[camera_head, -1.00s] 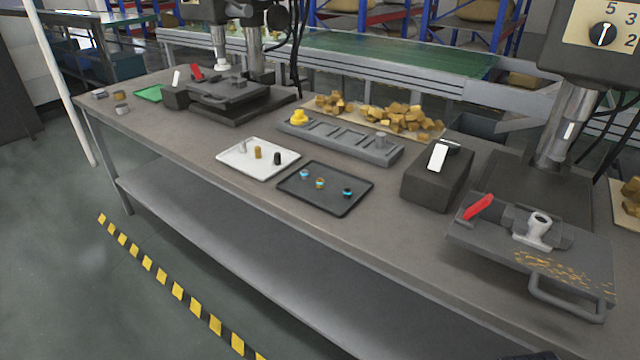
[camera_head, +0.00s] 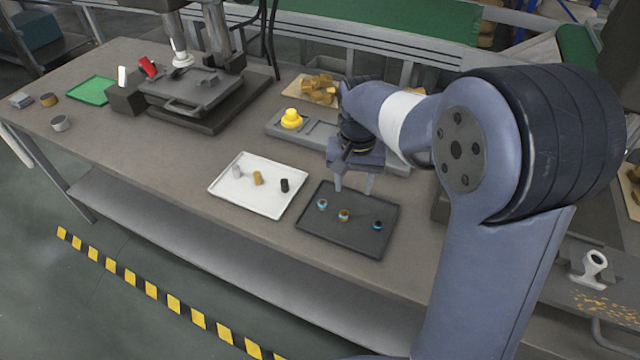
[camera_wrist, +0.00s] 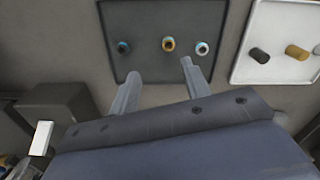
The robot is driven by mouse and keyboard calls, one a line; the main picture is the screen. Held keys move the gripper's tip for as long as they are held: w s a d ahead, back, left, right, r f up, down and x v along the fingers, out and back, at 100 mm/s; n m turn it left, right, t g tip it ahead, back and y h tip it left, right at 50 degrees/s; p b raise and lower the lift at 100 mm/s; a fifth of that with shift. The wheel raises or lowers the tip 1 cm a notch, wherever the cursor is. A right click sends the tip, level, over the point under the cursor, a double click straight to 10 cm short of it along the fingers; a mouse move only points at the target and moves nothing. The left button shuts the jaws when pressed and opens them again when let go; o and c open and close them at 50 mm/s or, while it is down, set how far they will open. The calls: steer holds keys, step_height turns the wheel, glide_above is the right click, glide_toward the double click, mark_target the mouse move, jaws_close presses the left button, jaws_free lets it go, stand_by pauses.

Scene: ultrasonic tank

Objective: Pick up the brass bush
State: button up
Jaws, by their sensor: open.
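Nothing hides the brass bush.
A white tray (camera_head: 229,193) left of the dark tray holds a grey, a brass and a black cylinder. A grey slotted rack (camera_head: 318,133) with a yellow knobbed piece (camera_head: 291,118) stands behind. A dark box (camera_wrist: 62,100) shows beside my gripper in the wrist view.

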steer(key=w+a, duration=0.1)
glide_above(344, 213)
steer(key=f, duration=0.4)
steer(key=shift+w+f, duration=0.25)
steer(key=shift+f, duration=0.1)
steer(key=shift+s+f, duration=0.15)
steer(key=shift+f, duration=1.35)
steer(key=shift+s+f, duration=0.1)
steer(key=shift+f, duration=1.35)
steer(key=shift+c, duration=0.5)
jaws_close()
